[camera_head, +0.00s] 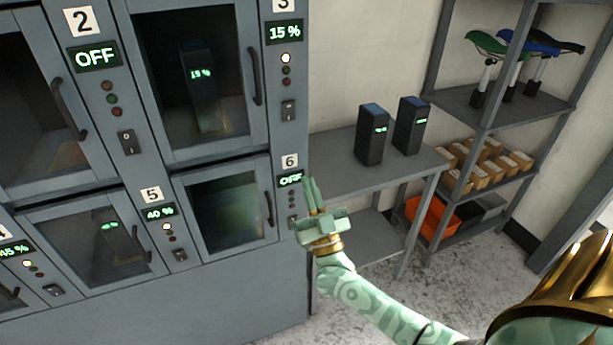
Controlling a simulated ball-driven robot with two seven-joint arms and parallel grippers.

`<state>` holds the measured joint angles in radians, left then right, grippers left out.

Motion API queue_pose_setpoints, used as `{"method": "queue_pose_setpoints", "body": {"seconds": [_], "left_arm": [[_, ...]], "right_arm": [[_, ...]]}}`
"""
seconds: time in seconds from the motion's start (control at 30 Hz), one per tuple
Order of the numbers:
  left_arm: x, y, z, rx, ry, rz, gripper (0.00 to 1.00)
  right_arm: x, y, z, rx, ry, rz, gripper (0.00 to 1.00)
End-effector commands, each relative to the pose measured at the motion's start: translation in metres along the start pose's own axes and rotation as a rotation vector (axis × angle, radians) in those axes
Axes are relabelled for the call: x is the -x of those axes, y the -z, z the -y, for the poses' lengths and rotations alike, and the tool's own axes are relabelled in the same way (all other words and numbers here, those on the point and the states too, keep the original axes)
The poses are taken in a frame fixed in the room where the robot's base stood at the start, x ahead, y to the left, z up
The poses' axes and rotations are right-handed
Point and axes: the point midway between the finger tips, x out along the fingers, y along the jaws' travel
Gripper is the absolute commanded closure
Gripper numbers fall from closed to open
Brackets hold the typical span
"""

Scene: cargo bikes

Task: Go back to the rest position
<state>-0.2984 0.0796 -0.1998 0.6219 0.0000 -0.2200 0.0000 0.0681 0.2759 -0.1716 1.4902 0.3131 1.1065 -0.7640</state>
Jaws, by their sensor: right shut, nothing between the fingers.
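My right gripper (313,197) is in front of the right edge of the charging cabinet (240,300), beside compartment 6 and its OFF display (290,179). Its fingers are together, pointing up, with nothing between them. It partly hides the panel at compartment 6. I cannot tell whether it touches the panel. My right arm (375,305) reaches in from the lower right. My left gripper is not in view.
Compartment 3 (195,90) holds a battery behind its closed door and reads 15 %. Compartment 5 reads 40 %. Two dark batteries (371,135) stand on a grey table (345,180). A shelf rack (500,105) holds saddles and small boxes. An orange crate (433,217) sits low.

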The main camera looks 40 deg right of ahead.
Motion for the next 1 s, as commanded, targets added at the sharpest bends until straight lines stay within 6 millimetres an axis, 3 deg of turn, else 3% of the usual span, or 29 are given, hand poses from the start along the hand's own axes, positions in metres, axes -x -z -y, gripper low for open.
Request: {"method": "queue_pose_setpoints", "body": {"seconds": [0.6, 0.7, 0.77, 0.87, 0.97, 1.0], "left_arm": [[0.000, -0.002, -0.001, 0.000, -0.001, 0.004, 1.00], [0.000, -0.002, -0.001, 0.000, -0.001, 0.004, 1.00], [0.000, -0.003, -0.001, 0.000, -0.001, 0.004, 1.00], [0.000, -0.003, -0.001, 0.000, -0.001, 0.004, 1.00], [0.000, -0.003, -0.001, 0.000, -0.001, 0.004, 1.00], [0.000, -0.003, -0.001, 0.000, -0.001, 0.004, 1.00]], "right_arm": [[0.001, -0.001, 0.001, -0.016, 0.002, 0.003, 1.00], [0.004, -0.016, 0.013, -0.041, 0.070, 0.077, 1.00], [0.018, -0.045, 0.023, -0.027, 0.147, 0.195, 1.00], [0.069, -0.107, 0.035, 0.006, 0.260, 0.454, 1.00], [0.145, -0.161, 0.037, 0.046, 0.343, 0.735, 1.00], [0.179, -0.177, 0.035, 0.061, 0.368, 0.844, 1.00]]}}
